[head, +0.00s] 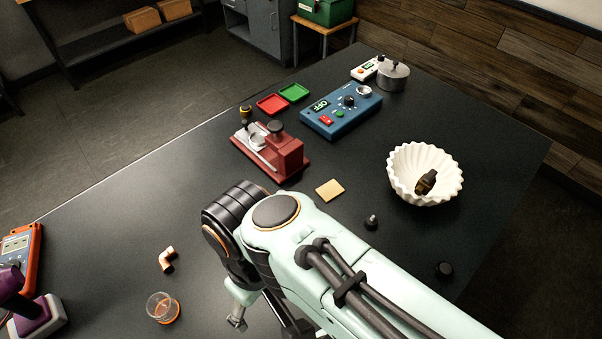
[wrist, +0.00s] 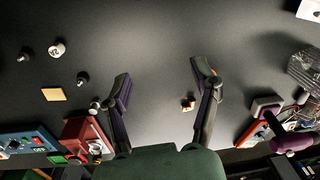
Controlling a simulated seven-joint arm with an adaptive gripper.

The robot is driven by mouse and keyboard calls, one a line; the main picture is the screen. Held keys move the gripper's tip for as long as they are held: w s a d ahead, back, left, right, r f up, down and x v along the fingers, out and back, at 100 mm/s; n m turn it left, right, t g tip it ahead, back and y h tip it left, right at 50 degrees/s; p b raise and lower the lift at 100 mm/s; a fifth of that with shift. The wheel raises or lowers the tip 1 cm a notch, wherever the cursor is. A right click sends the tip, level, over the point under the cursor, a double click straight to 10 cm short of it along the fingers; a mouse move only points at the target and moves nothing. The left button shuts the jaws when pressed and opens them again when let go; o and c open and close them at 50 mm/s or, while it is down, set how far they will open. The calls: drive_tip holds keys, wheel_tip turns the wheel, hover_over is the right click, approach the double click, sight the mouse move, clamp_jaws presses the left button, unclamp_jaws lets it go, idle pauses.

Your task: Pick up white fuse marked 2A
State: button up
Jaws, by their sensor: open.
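The white fuse marked 2A (wrist: 57,49) stands on the dark table at the upper left of the wrist view, its round white top showing the mark. I cannot make it out in the head view, where my arm covers part of the table. Two small dark fuse-like pieces (wrist: 25,56) (wrist: 82,78) stand on either side of the white fuse. In the head view my gripper is mostly hidden by my arm.
A tan pad (head: 330,189), red device (head: 285,155), blue OFF unit (head: 341,111) and white fluted bowl (head: 397,184) stand on the table. A copper elbow (head: 167,260) and orange-rimmed glass cup (head: 162,308) lie left of my arm.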

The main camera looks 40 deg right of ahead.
drive_tip(key=w+d+f+n+t+h, duration=0.1)
drive_tip(key=w+d+n+t, duration=0.1)
drive_tip(key=w+d, duration=0.35)
drive_tip(key=w+d+f+n+t+h, duration=0.1)
drive_tip(key=w+d+n+t+h, duration=0.15)
drive_tip(key=w, duration=0.55)
drive_tip(key=s+d+f+m+g, duration=0.2)
drive_tip(key=d+f+m+g, duration=0.1)
drive_tip(key=d+f, duration=0.75)
drive_tip(key=s+d+f+m+y, duration=0.1)
drive_tip(key=s+d, duration=0.1)
drive_tip(key=s+d+f+m+g, duration=0.1)
drive_tip(key=s+d+f, duration=0.1)
drive_tip(key=s, duration=0.1)
drive_tip(key=s+d+f+m+y, duration=0.1)
drive_tip(key=s+d+f+m, duration=0.1)
drive_tip(key=s, duration=0.1)
drive_tip(key=shift+g+y, duration=0.25)
drive_tip(key=shift+y, duration=0.1)
drive_tip(key=shift+s+f, duration=0.15)
drive_tip(key=shift+f, duration=0.05)
wheel_tip(320, 180, down, 6)
drive_tip(key=shift+f, duration=0.1)
clamp_jaws()
